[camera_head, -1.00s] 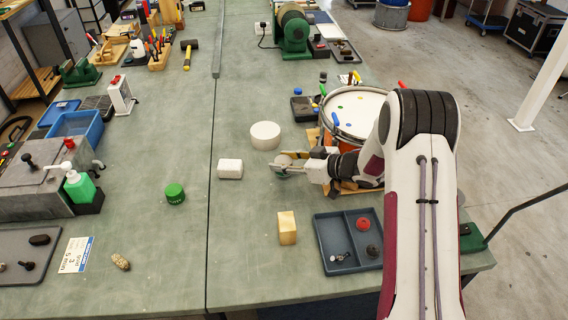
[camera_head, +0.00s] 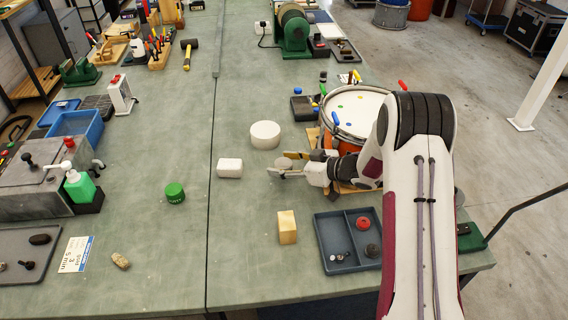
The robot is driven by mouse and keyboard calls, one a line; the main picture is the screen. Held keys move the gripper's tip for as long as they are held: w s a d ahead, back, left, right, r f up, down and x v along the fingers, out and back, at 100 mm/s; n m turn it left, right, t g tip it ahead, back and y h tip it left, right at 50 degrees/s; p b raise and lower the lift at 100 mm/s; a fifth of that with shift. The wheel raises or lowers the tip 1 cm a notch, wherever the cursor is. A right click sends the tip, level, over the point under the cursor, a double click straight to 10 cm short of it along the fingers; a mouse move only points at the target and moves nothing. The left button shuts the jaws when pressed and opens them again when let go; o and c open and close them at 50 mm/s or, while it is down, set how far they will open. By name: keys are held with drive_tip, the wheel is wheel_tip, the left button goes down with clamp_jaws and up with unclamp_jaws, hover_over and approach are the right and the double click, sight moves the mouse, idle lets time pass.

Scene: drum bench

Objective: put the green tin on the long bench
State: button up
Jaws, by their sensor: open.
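The green tin (camera_head: 175,193) is a short round can standing upright on the left part of the grey-green bench top (camera_head: 150,245). The bench is long, and a dark seam runs along it just right of the tin. My gripper (camera_head: 280,165) is open, reaching left over the bench from the drum side. It is well to the right of the tin and a little farther back, apart from it. A small greyish round shape shows by the fingers; I cannot tell what it is.
A white block (camera_head: 230,168) lies between my gripper and the tin, with a white round (camera_head: 265,134) behind it. A wooden block (camera_head: 287,227) and a grey tray (camera_head: 335,262) are in front. A drum (camera_head: 352,112) is beside my arm. Bench around the tin is clear.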

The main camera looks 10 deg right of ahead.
drive_tip(key=shift+r, duration=0.15)
drive_tip(key=shift+s+d+r, duration=0.25)
drive_tip(key=shift+d, duration=0.1)
drive_tip(key=v, duration=1.1)
idle(0.6)
